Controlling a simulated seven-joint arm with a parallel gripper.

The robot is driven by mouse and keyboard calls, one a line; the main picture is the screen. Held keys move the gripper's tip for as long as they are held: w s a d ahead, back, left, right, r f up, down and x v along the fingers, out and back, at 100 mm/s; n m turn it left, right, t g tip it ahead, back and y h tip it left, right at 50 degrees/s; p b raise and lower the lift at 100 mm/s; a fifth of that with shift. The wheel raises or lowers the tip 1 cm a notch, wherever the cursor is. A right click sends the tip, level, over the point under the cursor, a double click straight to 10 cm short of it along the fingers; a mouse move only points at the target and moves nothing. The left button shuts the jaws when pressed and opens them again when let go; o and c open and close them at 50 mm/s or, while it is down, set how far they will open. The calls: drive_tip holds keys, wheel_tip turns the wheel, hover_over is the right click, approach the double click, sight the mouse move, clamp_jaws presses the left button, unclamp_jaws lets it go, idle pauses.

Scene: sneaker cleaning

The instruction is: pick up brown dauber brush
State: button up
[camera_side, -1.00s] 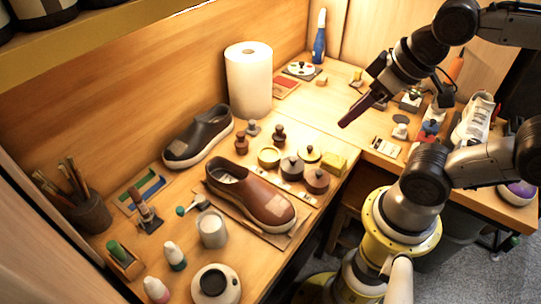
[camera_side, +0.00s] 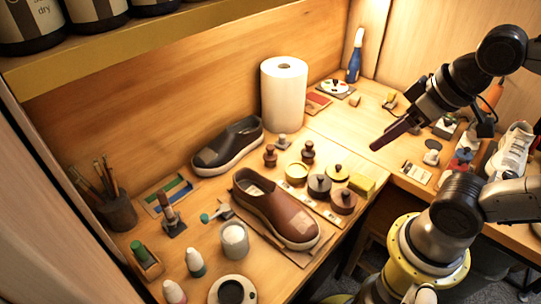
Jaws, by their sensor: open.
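Two small brown knob-handled daubers stand upright on the bench behind the brown shoe: a reddish-brown one (camera_side: 270,156) and a darker brown one (camera_side: 308,153). I cannot tell which is the brown dauber brush. My gripper (camera_side: 374,147) is at the right, above the bench, pointing down and left. It is apart from both daubers and to their right. Its fingers look dark and narrow from this side, and nothing shows between them. It is open.
Round tins (camera_side: 319,186) and a yellow block (camera_side: 361,184) stand between the daubers and the bench edge. The brown shoe (camera_side: 275,208) lies in front and a dark shoe (camera_side: 228,146) to the left. A paper towel roll (camera_side: 284,95) stands behind.

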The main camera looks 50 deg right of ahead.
drive_tip(key=o, duration=0.3)
